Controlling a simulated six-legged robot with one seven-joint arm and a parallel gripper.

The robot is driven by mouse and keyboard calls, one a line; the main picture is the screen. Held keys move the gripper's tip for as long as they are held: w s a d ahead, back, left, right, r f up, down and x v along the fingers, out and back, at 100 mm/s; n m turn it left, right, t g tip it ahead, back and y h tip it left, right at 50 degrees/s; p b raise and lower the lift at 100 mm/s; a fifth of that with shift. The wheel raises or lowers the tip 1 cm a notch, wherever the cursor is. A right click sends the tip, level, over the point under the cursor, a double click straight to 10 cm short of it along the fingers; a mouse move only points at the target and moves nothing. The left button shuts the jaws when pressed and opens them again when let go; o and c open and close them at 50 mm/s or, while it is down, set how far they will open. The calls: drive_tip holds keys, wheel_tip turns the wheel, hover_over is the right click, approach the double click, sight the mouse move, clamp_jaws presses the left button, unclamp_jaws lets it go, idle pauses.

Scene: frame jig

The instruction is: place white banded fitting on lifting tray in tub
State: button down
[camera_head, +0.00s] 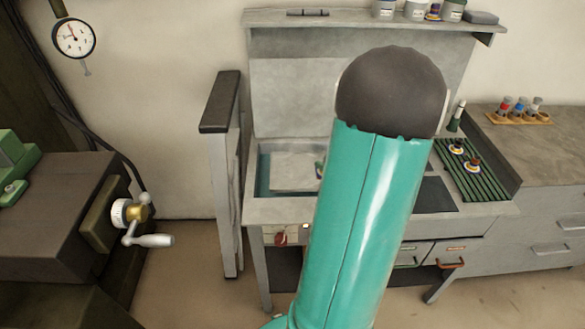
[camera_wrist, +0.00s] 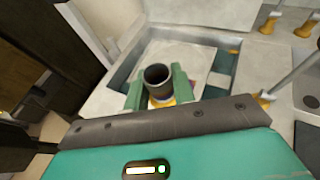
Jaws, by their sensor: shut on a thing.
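My gripper (camera_wrist: 156,92) shows in the wrist view with its two green fingers shut on a fitting (camera_wrist: 157,76). The fitting has a dark, hollow round top and a yellow-orange lower part; its band colour is hidden. The tub (camera_head: 263,178) is a recess in the grey bench, and it also shows in the wrist view (camera_wrist: 121,75). The pale flat lifting tray (camera_head: 290,172) lies in it, seen in the wrist view behind the fitting (camera_wrist: 196,62). The fitting appears over the tray; I cannot tell whether it touches. My arm hides most of the gripper in the head view.
A grey upright post with a dark top (camera_head: 220,115) stands left of the tub. A shelf (camera_head: 300,22) with jars runs above. A machine with a crank handle (camera_head: 150,240) is at left.

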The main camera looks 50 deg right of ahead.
drive_tip(key=f+x, duration=0.1)
drive_tip(key=x, duration=0.8)
hover_over(300, 177)
drive_tip(key=f, duration=0.5)
drive_tip(key=shift+s+f, duration=0.1)
drive_tip(key=shift+s, duration=0.15)
drive_tip(key=shift+w+f, duration=0.2)
drive_tip(key=shift+f, duration=1.65)
drive_tip(key=shift+f, duration=0.1)
drive_tip(key=c, duration=1.2)
unclamp_jaws()
drive_tip(key=shift+w, duration=0.1)
drive_tip(key=shift+o, duration=0.2)
